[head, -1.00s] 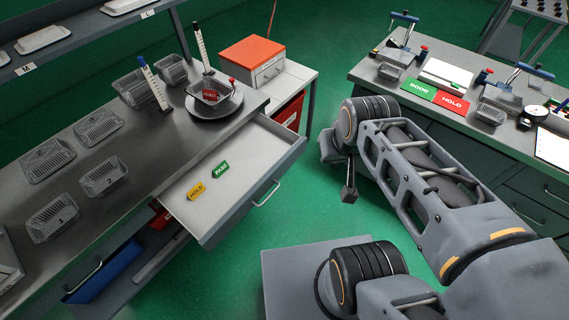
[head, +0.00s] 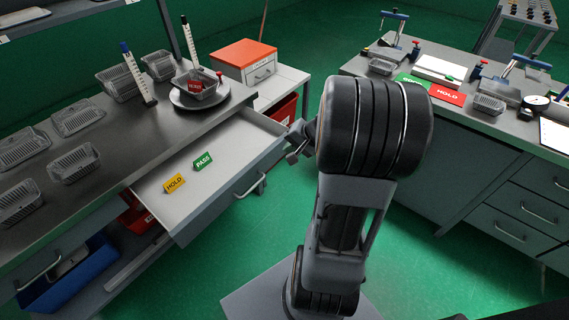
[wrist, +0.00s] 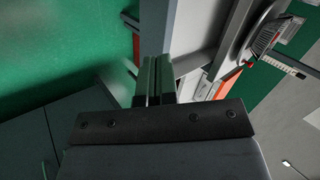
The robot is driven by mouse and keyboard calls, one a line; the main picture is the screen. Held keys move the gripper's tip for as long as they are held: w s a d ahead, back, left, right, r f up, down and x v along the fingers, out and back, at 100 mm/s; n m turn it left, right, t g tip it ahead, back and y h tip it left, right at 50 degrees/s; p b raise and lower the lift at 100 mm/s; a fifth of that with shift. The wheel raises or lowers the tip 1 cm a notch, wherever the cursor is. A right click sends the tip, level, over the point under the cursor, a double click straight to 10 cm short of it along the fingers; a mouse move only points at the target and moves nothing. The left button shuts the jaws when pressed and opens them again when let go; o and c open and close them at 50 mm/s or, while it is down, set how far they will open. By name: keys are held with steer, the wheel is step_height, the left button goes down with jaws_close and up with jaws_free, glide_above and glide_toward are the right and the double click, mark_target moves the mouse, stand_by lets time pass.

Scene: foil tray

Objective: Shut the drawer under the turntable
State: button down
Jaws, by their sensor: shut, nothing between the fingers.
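The drawer (head: 225,152) under the turntable (head: 200,99) stands open, pulled out from the bench. Inside it lie a yellow HOLD tag (head: 174,184) and a green PASS tag (head: 203,161). A foil tray (head: 195,84) with a red tag sits on the turntable. My gripper (head: 294,145) is at the drawer's far front corner in the head view, partly hidden behind my wrist. In the wrist view its fingers (wrist: 154,80) are together and empty, close to the drawer's front panel (wrist: 186,35). I cannot tell whether they touch it.
A white side table (head: 288,82) with an orange-topped box (head: 245,60) stands beyond the drawer. Several foil trays stand on the left bench (head: 120,135). A second bench with tools and a red HOLD card (head: 447,95) is at the right. Green floor (head: 220,260) is clear in front.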

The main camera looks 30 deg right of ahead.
steer(key=d+f+m+t+h+b, duration=0.15)
steer(key=d+f+m, duration=0.25)
steer(key=d+f, duration=0.4)
glide_toward(280, 152)
steer(key=shift+t, duration=0.35)
steer(key=w+f, duration=0.2)
steer(key=f, duration=0.1)
steer(key=w+f+b, duration=0.1)
steer(key=f, duration=0.1)
steer(key=shift+a+f, duration=0.1)
steer(key=shift+a, duration=0.3)
steer(key=shift+w+a, duration=0.2)
steer(key=shift+w, duration=0.4)
